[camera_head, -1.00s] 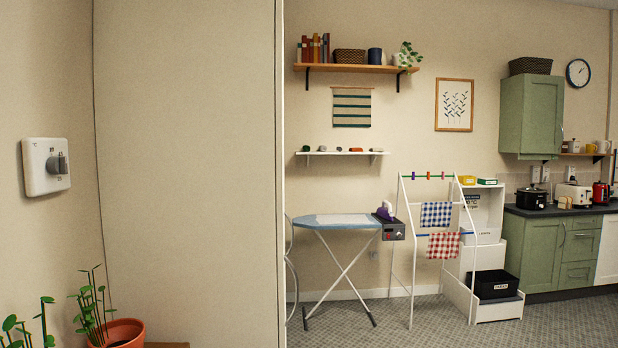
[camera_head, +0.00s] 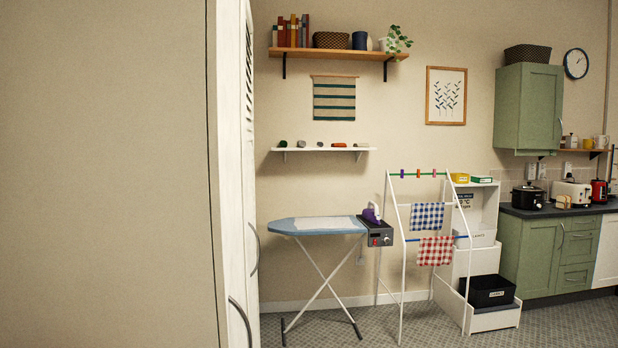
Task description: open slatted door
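A tall white slatted door (camera_head: 247,120) shows at a steep angle just left of the ironing board. Dark slats show along its upper part. A curved grey handle (camera_head: 255,250) sticks out from it at mid height. A second curved handle (camera_head: 240,322) shows lower and nearer, at the bottom of the picture. The door front is seen almost edge-on, and I cannot tell whether any panel stands ajar. My gripper and arm are not in view.
A large plain beige wall or side panel (camera_head: 105,180) fills the left. An ironing board (camera_head: 318,226) and a drying rack (camera_head: 395,250) with checked cloths stand to the right. Green kitchen cabinets (camera_head: 545,245) stand at the far right. Grey floor (camera_head: 570,325) is clear in front of them.

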